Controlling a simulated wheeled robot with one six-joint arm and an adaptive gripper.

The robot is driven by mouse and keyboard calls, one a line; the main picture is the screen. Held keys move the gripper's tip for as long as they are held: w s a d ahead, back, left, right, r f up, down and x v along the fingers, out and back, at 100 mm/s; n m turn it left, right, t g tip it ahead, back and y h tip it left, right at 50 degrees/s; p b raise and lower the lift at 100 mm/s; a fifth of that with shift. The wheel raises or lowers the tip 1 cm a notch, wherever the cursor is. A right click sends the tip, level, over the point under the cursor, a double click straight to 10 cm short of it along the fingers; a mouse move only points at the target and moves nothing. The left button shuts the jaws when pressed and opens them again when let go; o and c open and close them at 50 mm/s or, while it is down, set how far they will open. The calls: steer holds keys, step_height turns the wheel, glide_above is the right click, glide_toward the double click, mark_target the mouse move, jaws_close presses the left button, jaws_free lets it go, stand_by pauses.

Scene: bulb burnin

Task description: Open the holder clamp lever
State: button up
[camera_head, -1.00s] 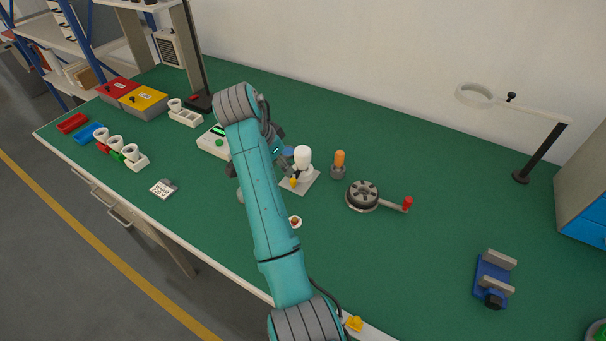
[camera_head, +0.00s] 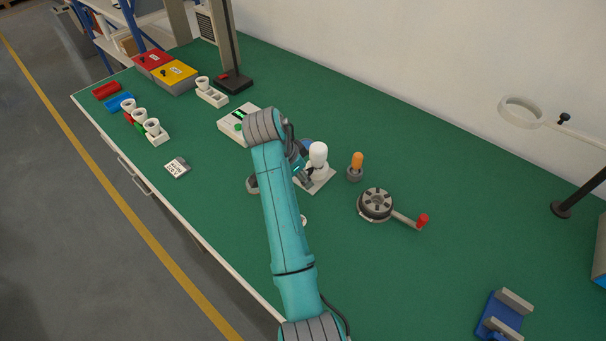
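The holder is a pale square base (camera_head: 322,183) with a white bulb (camera_head: 318,154) standing upright in it, near the middle of the bench. My gripper (camera_head: 306,181) is low at the holder's left side, close beside the bulb. My arm comes up from the bottom of the view and covers part of the area left of the holder. The yellow clamp lever is not visible now; the gripper is where it showed earlier. The fingers are small and dark, so I cannot tell their opening or any contact.
A round grey fixture (camera_head: 375,204) with a red-knobbed crank (camera_head: 422,221) is further right. A meter box (camera_head: 238,122) is behind-left.

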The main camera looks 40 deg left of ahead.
jaws_close()
steer(key=shift+d+n, duration=0.15)
steer(key=shift+n, duration=0.25)
steer(key=n, duration=0.1)
steer(key=d+n+y, duration=0.1)
steer(key=shift+w+n, duration=0.3)
steer(key=shift+w, duration=0.05)
steer(key=n, duration=0.1)
steer(key=n+y, duration=0.1)
steer(key=shift+w+d+n, duration=0.4)
steer(key=n+y, duration=0.1)
steer(key=w+n, duration=0.1)
steer(key=n, duration=0.1)
steer(key=shift+w+d+y, duration=0.1)
steer(key=shift+d+y, duration=0.25)
steer(key=shift+y, duration=0.05)
steer(key=shift+w+d+n+g+y, duration=0.15)
steer(key=shift+w+n+y, duration=0.1)
steer(key=shift+n, duration=0.45)
steer(key=shift+w+a+n+g+y, duration=0.1)
steer(key=shift+w+n+g+y, duration=0.1)
steer(key=shift+n, duration=0.5)
